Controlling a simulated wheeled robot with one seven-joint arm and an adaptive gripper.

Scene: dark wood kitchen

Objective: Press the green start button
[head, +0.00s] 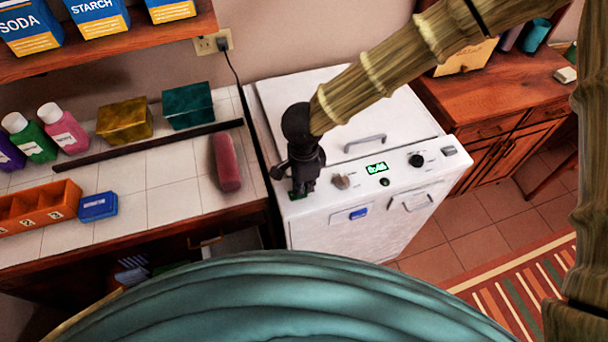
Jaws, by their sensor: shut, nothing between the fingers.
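The white machine (330,235) stands in the middle of the head view, with its control panel along the front of its top. A small green patch (304,193) shows at the panel's left end, directly under my gripper; this looks like the green button, mostly hidden by the fingers. My gripper (298,192) is dark and shut, pointing down with its tips at the green patch. I cannot tell whether the tips touch or press it. A lit green display (376,168) sits further right on the panel, its digits hard to read.
The tiled counter (172,200) at left holds a red block (227,162) and an orange tray (40,207). A shelf (110,48) hangs above.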

